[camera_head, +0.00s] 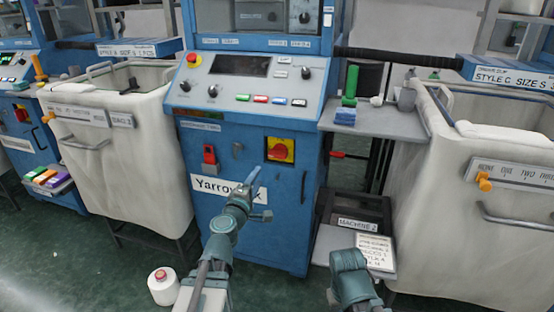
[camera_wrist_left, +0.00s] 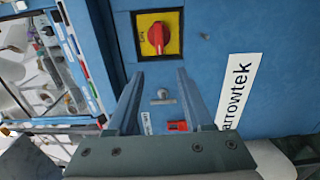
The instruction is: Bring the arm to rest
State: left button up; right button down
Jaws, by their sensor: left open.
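My left gripper (camera_head: 258,194) is in front of the lower blue door of the middle knitting machine (camera_head: 262,225). Its jaws point toward the door. In the left wrist view the two fingers (camera_wrist_left: 160,76) stand apart with nothing held between them. Behind the gap a small grey latch (camera_wrist_left: 162,97) shows on the door. A red rotary switch on a yellow plate (camera_wrist_left: 156,38) lies beyond the fingertips; it also shows in the head view (camera_head: 280,150). My right arm shows at the bottom, but its gripper is not seen.
A control panel (camera_head: 245,80) with knobs and coloured buttons is above the door. Large white fabric bins (camera_head: 130,165) flank the machine. A grey side shelf (camera_head: 372,122) holds a green spool (camera_head: 350,85). A white cone (camera_head: 162,286) stands on the green floor, low left.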

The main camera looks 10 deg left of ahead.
pick_arm(q)
jog(key=s+d+f+m+g+h, duration=0.25)
jog(key=d+f+m, duration=0.2)
jog(key=d, duration=0.25)
jog(key=s+d+f+m+g+h, duration=0.25)
jog(key=d+m+g, duration=0.2)
jog(key=d, duration=0.35)
jog(key=s+d+f+m+g+h, duration=0.25)
jog(key=d+f+m, duration=0.2)
jog(key=d, duration=0.25)
jog(key=s+d+f+m+g+y, duration=0.1)
jog(key=s+f+m+g+y, duration=0.4)
jog(key=s+f, duration=0.4)
jog(key=s+a+f+m+g+y, duration=0.1)
jog(key=s+a+m+g+y, duration=0.3)
jog(key=s, duration=0.5)
notch_tip(320, 180, up, 35)
jog(key=a+n+p, duration=0.1)
jog(key=p, duration=3.4)
jog(key=shift+w+y+p, duration=0.3)
jog(key=shift+y, duration=0.05)
jog(key=shift+a+r, duration=0.1)
